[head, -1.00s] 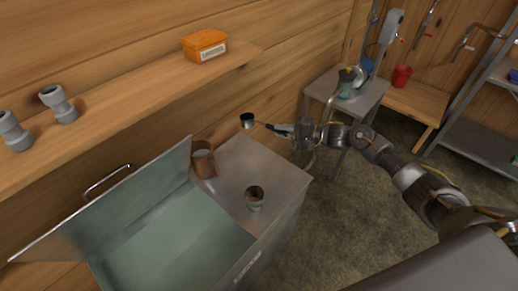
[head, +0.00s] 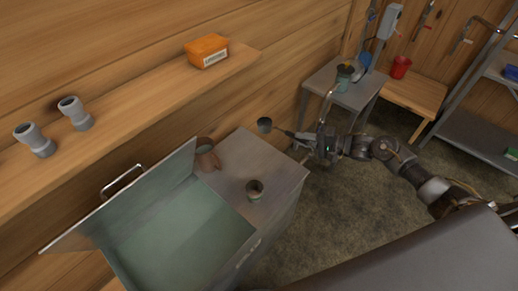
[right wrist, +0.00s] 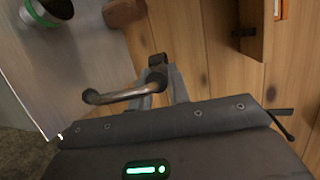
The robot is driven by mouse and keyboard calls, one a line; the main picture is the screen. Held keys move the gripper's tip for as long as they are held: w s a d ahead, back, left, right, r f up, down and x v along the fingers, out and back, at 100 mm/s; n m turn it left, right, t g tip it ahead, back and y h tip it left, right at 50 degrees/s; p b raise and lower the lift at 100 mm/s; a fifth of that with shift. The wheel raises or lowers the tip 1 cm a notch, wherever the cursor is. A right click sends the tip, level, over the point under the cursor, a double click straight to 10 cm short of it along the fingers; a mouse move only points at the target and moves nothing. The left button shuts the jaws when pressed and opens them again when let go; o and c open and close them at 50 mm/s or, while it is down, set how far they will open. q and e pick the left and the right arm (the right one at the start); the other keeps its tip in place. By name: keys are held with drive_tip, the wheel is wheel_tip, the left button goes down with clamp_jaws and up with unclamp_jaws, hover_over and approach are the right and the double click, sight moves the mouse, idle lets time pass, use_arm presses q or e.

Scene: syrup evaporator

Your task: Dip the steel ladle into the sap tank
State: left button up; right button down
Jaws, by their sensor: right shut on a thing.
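The steel ladle (head: 264,125) is held out to the left of my right gripper (head: 300,136), with its dark bowl over the back of the metal top beside the sap tank. My right gripper is shut on its handle. A curved steel handle (right wrist: 120,94) shows between the fingers in the right wrist view, where my right gripper (right wrist: 161,92) is at the centre. The sap tank (head: 248,222) is the metal box with a pale green inside, at the lower left, its lid (head: 140,195) tilted up. The ladle is outside the tank, apart from it. My left gripper is out of view.
A wall shelf (head: 140,107) carries an orange box (head: 207,50) and grey fittings. A side table (head: 350,95) stands behind my right arm.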

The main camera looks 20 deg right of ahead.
drive_tip(key=s+d, duration=0.5)
drive_tip(key=s, duration=0.6)
drive_tip(key=s+d, duration=0.6)
drive_tip(key=s, duration=0.5)
drive_tip(key=shift+d, duration=0.3)
